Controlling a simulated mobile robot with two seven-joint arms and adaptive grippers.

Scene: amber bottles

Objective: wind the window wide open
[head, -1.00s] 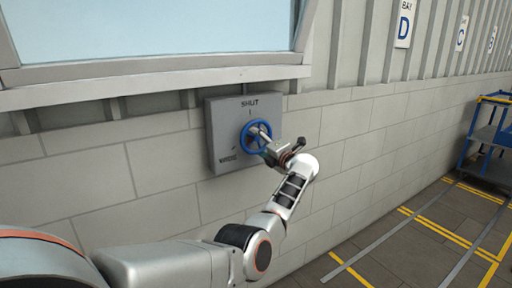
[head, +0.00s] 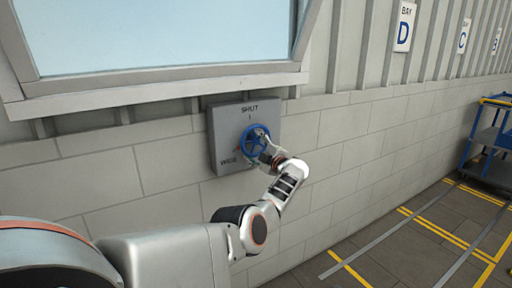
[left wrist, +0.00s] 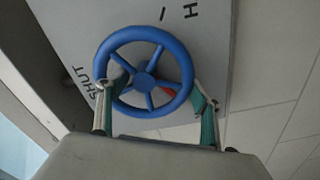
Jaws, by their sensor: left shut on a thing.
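A blue handwheel (head: 248,133) with several spokes sits on a grey box (head: 222,124) on the wall. The box is lettered SHUT at the top and WIDE at lower left. My left gripper (head: 264,141) is at the wheel, shut on it. In the left wrist view, the wheel (left wrist: 146,37) lies between the fingertips (left wrist: 150,88), one at each side of its rim. A small red part shows behind its spokes. The window (head: 160,35) is above the box, with pale blue glass; I cannot tell whether it stands ajar. My right gripper is not in view.
The window's grey sill (head: 160,88) juts out above the box. A block wall (head: 350,140) runs off to the right. A blue shelf cart (head: 490,140) stands at the far right. The floor (head: 395,250) with yellow lines is clear.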

